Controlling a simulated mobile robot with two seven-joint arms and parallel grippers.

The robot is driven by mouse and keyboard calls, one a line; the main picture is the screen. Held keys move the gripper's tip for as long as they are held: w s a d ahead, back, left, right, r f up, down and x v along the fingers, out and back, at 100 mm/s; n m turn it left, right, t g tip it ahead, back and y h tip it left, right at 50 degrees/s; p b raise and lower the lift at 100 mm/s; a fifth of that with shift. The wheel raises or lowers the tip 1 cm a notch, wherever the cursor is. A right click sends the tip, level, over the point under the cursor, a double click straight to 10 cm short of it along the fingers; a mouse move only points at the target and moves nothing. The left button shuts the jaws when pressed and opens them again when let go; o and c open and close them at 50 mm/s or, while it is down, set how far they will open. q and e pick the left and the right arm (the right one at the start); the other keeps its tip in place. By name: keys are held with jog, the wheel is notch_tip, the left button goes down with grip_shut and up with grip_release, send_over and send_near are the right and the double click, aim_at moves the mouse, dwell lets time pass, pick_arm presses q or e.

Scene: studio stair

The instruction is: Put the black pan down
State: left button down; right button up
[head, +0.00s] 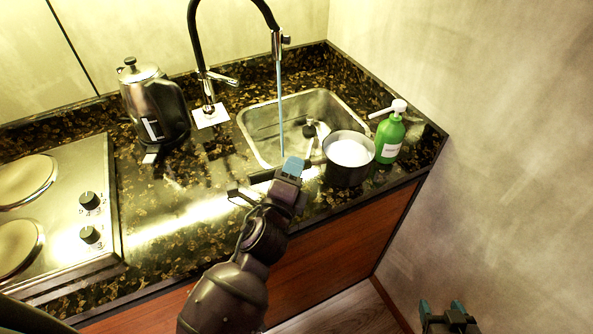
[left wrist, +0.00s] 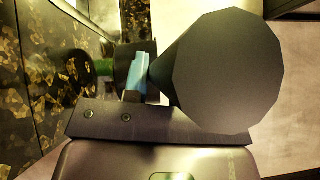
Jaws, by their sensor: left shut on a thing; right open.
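The black pan (head: 348,174) is upright by the front right corner of the sink, with white contents inside. Its base is at or just above the dark counter near the front edge; I cannot tell whether it touches. My left gripper (head: 291,171) is shut on the pan's handle, left of the pan body. In the left wrist view the dark handle end (left wrist: 225,70) fills the middle, beside a blue finger pad (left wrist: 138,76). My right gripper (head: 446,312) is open and empty at the bottom right, in front of the cabinet and wall.
A metal sink (head: 262,142) with a running tap (head: 278,60) lies behind the pan. A green soap bottle (head: 390,138) stands close to the pan's right. A steel kettle (head: 155,105) and a hob (head: 75,215) are on the left. The counter (head: 185,205) between hob and sink is clear.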

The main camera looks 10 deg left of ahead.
pick_arm(q)
jog(key=x, duration=0.2)
jog(key=shift+w+d, duration=0.1)
jog(key=shift+w, duration=0.2)
notch_tip(320, 180, down, 3)
jog(key=shift+f+b, duration=0.1)
jog(key=shift+b, duration=0.45)
jog(key=shift+f, duration=0.15)
jog(key=shift+f, duration=0.1)
jog(key=c, duration=1.2)
grip_release()
jog(key=shift+f, duration=0.1)
jog(key=shift+o, duration=1.3)
